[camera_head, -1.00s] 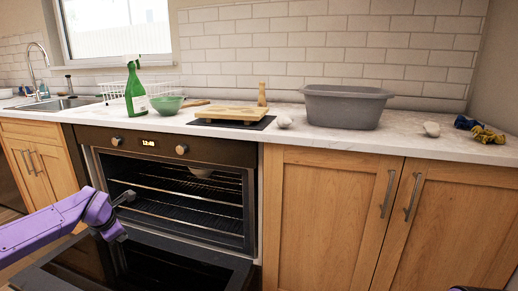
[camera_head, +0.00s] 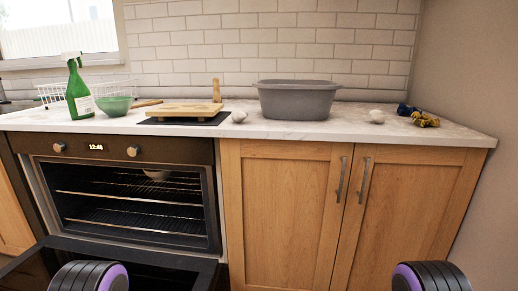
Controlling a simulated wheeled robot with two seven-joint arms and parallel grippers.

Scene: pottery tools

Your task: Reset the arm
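Rounded black and purple parts of my two arms, one left (camera_head: 88,277) and one right (camera_head: 430,277), show at the bottom edge of the head view. Neither gripper's fingers are in view, so I cannot see whether they hold anything. The oven (camera_head: 128,150) on the left stands with its door (camera_head: 160,270) folded down open. A pale bowl (camera_head: 157,174) sits inside, near the upper rack. My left arm part overlaps the lower door area in the picture.
On the counter (camera_head: 350,126) are a green spray bottle (camera_head: 78,95), a green bowl (camera_head: 115,105), a wooden board (camera_head: 180,110), a grey tub (camera_head: 296,100), two whitish lumps (camera_head: 239,116) (camera_head: 376,116) and blue-yellow items (camera_head: 420,117). Closed wooden cabinets (camera_head: 285,210) stand right of the oven.

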